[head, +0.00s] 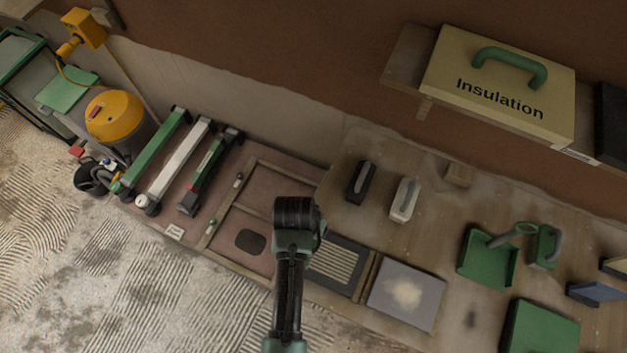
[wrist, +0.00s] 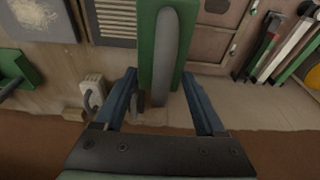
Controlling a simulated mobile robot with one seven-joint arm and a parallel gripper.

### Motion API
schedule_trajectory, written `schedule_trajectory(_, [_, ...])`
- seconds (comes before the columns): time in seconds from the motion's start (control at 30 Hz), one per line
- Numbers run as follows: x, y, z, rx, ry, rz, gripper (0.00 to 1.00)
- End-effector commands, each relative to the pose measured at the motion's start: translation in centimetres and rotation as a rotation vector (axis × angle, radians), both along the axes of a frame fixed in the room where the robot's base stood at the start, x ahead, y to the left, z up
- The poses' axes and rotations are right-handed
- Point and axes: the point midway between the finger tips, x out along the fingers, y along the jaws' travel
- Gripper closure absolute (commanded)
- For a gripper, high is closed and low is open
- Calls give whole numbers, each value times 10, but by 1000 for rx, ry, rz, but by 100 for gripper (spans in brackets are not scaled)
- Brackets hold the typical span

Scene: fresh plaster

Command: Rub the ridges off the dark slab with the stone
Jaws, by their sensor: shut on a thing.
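The dark slab (head: 337,262) has pale parallel ridges and lies on the bench, partly behind my arm in the head view. It also shows at the top of the wrist view (wrist: 115,18). In the wrist view my gripper (wrist: 160,76) is shut on a green block with a grey bar handle (wrist: 148,38). The block's underside is hidden, so I cannot see its stone face or whether it touches anything. It appears beside the ridged slab in the wrist view. In the head view my arm hides the fingers and the block.
A grey slab with a pale powdery patch (head: 400,300) lies right of the dark slab. A black handled block (head: 360,182) and a white one (head: 405,198) stand behind. Green tools (head: 488,262) fill the right side. A shelf holds an Insulation box (head: 500,85).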

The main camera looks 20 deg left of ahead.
Motion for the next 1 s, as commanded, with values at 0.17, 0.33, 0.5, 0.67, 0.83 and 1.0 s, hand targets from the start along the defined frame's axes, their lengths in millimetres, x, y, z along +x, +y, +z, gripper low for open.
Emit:
schedule_trajectory(0.17, [0, 1, -9, 2, -1, 0, 98])
schedule_trajectory(0.33, [0, 1, -27, 2, -1, 0, 98])
schedule_trajectory(0.5, [0, 1, -45, 2, -2, 0, 98])
schedule_trajectory(0.67, [0, 1, -50, 2, -2, 0, 98])
schedule_trajectory(0.83, [0, 1, -49, 2, -2, 0, 98])
schedule_trajectory(1.0, [2, -3, -50, 2, -2, -3, 98])
